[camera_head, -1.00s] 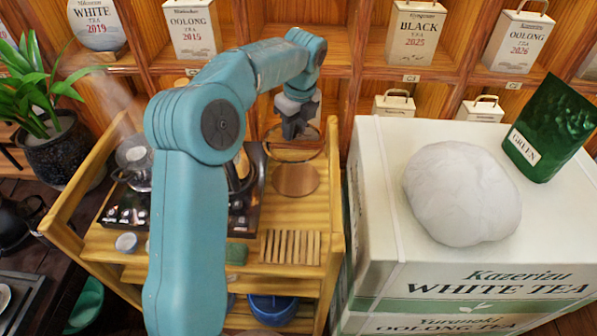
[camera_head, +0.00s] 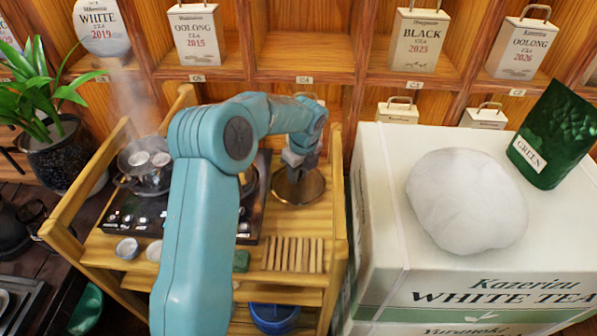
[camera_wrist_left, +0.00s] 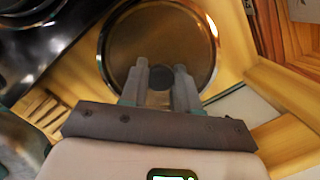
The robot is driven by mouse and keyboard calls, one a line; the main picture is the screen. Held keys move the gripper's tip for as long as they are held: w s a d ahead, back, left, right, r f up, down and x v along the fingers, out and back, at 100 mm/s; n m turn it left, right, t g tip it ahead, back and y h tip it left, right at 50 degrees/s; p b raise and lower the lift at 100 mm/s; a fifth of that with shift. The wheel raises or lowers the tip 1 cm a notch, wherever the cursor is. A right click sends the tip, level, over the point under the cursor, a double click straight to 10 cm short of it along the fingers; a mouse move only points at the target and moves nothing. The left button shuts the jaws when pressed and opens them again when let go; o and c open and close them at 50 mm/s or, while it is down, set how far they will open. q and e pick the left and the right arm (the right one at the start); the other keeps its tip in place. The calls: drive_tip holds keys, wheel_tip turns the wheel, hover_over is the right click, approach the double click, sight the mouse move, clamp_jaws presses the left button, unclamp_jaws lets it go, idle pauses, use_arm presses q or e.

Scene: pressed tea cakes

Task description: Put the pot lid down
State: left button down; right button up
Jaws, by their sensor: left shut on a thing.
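The pot lid (camera_head: 312,190) is a round, brownish glass disc with a shiny metal rim. It lies about flat at the right back of the wooden cart's top, beside the black stove. My left gripper (camera_head: 294,172) is above it, shut on its knob, which the fingers mostly hide. In the left wrist view the lid (camera_wrist_left: 150,28) fills the upper middle, with the gripper fingers (camera_wrist_left: 161,82) over its centre. I cannot tell whether the lid touches the surface below. My right gripper is not in view.
A steaming open pot (camera_head: 150,182) with cups stands on the stove (camera_head: 117,212) at the left. A slatted wooden rack (camera_head: 294,254) lies in front of the lid. A large white tea box (camera_head: 385,165) stands just right of the cart (camera_head: 338,205).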

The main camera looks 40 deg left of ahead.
sight(303, 184)
use_arm(q)
drive_tip(key=shift+f, duration=0.1)
drive_tip(key=c, duration=0.8)
unclamp_jaws()
drive_tip(key=shift+f, duration=0.1)
drive_tip(key=r, duration=0.4)
drive_tip(key=d+r, duration=0.1)
drive_tip(key=r, duration=0.7)
drive_tip(key=shift+d+r+p, duration=0.15)
drive_tip(key=shift+d+p, duration=0.2)
drive_tip(key=shift+s+d, duration=0.1)
drive_tip(key=shift+s, duration=0.05)
